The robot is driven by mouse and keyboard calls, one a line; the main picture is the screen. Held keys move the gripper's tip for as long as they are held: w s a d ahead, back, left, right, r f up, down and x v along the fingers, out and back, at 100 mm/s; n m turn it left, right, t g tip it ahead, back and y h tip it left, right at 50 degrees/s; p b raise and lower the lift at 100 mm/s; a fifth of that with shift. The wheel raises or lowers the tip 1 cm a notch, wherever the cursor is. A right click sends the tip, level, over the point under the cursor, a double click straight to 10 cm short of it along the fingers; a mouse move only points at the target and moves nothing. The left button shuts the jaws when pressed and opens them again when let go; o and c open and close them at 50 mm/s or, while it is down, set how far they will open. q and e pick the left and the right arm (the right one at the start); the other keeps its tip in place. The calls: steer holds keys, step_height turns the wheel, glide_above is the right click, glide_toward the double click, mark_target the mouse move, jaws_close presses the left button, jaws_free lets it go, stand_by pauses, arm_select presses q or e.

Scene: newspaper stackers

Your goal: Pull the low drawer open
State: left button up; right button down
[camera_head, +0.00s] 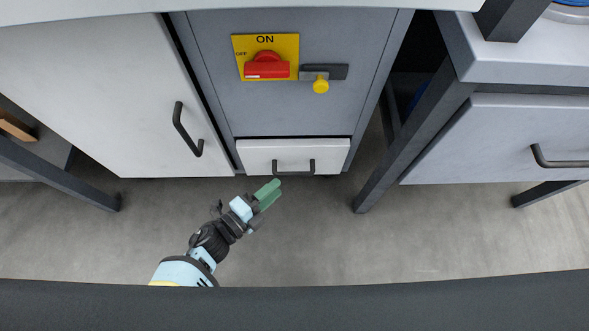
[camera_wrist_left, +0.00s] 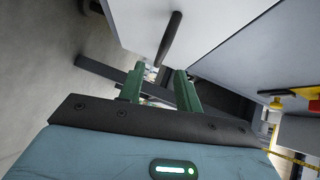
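The low drawer (camera_head: 255,158) is a small white front at the bottom of the grey cabinet, and it looks shut. Its dark bar handle (camera_head: 293,172) runs along its lower part. My left gripper (camera_head: 271,191), with green fingers, is below and slightly left of that handle in the head view and looks apart from it. In the left wrist view the fingers (camera_wrist_left: 158,88) are spread with nothing between them. A dark handle (camera_wrist_left: 168,40) on a white front lies beyond them; I cannot tell for certain which handle it is. My right gripper is not in view.
A white door (camera_head: 110,95) with a dark handle (camera_head: 186,130) is to the left. Above the drawer are a red switch (camera_head: 267,68) and a yellow knob (camera_head: 321,86). A table leg (camera_head: 405,150) and another drawer (camera_head: 500,140) are to the right. The floor (camera_head: 330,235) in front is clear.

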mark_target(292, 173)
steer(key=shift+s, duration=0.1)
